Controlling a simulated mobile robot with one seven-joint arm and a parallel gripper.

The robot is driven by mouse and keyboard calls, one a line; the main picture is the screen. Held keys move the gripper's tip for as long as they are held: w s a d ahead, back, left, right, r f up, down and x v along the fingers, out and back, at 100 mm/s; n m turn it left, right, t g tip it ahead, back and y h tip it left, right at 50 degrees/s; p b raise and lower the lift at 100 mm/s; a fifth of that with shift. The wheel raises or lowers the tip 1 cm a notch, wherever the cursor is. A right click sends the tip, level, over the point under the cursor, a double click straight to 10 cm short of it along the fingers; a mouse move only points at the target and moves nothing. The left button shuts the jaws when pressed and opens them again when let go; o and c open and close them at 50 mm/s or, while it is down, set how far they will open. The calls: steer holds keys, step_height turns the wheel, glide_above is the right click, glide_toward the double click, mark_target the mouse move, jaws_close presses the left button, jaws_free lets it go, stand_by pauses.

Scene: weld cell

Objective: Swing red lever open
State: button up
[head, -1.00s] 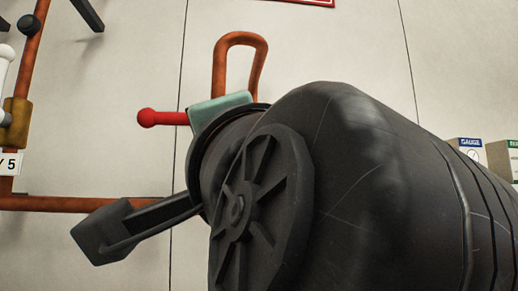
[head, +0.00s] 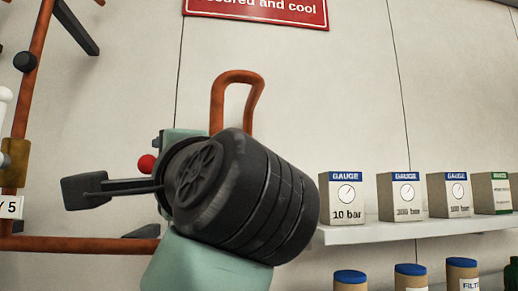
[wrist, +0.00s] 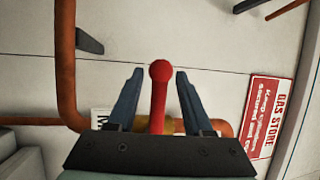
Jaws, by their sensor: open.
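The red lever (wrist: 158,98) has a round ball end and stands between my two fingers in the wrist view. My gripper (wrist: 159,73) is open, with one blue-grey finger on each side of the lever. Narrow gaps show between the lever and both fingers near the tips. The lever's lower end is hidden behind my dark gripper body. A brass-yellow fitting on a copper pipe shows around there. In the head view only the lever's red ball (head: 146,164) shows, left of my teal and black wrist parts; the fingers are mostly hidden there.
A copper pipe loop (head: 237,85) rises just behind my wrist. Another copper pipe and a brass valve (head: 15,163) stand at the left. A white shelf (head: 420,230) at the right holds several gauge boxes. Capped canisters stand below it. Red signs hang on the pale wall.

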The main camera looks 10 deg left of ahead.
steer(key=shift+p+x, duration=0.4)
steer(key=shift+x, duration=0.8)
steer(key=shift+w, duration=0.1)
jaws_close()
steer(key=shift+f, duration=0.1)
stand_by(0.4)
